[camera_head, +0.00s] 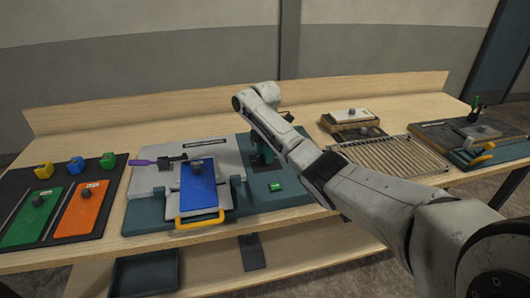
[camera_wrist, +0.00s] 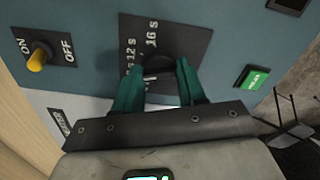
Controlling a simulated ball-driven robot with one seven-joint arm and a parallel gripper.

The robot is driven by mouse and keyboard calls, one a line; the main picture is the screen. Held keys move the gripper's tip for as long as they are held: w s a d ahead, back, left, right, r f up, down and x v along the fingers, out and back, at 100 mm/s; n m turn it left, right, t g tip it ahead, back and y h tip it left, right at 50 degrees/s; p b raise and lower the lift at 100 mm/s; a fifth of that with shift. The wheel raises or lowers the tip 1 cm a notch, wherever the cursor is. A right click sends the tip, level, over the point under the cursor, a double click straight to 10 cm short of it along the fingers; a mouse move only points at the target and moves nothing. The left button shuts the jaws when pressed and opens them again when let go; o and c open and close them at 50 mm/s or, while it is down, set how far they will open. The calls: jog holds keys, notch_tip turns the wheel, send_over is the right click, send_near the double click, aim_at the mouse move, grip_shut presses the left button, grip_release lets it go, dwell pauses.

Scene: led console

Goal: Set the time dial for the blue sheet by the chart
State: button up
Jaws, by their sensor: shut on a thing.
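The time dial (camera_wrist: 157,66) is a dark round knob on a black plate in the wrist view. The labels "16 s" and "12 s" are readable beside it; a lower label is partly covered. My gripper (camera_wrist: 157,84) has its green fingers shut on the dial, one on each side. A small light mark shows near the knob's lower edge, but I cannot tell which label the pointer faces. In the head view my gripper (camera_head: 262,154) is at the teal console (camera_head: 290,197), hiding the dial. The blue sheet (camera_head: 198,190) lies on the unit to the left. I cannot make out the chart.
A green button (camera_wrist: 254,77) is right of the dial, and a yellow ON/OFF switch (camera_wrist: 38,60) is left. A yellow handle (camera_head: 200,222) fronts the blue sheet. Green (camera_head: 30,220) and orange (camera_head: 80,212) sheets lie far left; a slatted rack (camera_head: 375,154) is right.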

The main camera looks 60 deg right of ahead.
jog(key=shift+w, duration=0.1)
dwell(0.3)
jog(key=o, duration=1.1)
jog(key=shift+c, duration=0.2)
jog(key=shift+r, duration=0.15)
notch_tip(320, 180, up, 11)
jog(key=shift+f+p, duration=0.2)
jog(key=shift+p, duration=0.25)
